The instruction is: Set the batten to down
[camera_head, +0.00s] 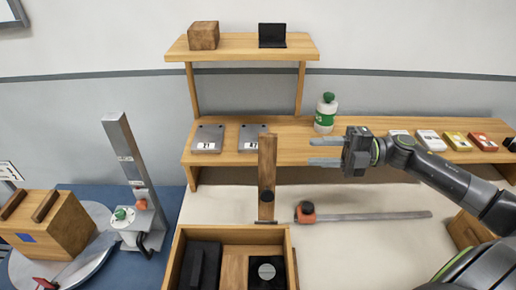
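The batten (267,160) looks like a brown wooden strip with a dark round knob low on it. It stands upright behind the back edge of an open wooden box (240,232), its upper part in front of the long shelf. My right gripper (311,151) comes in from the right, with its two grey fingers pointing left. The fingers are apart with nothing visible between them. They are to the right of the batten's upper part, with a visible gap. My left gripper is not in view.
A white and green bottle (326,114) stands on the long shelf (350,128) just behind my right gripper. A grey bar clamp with an orange end (306,212) lies right of the batten. A wooden block (52,226) and an upright metal post (130,155) stand left.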

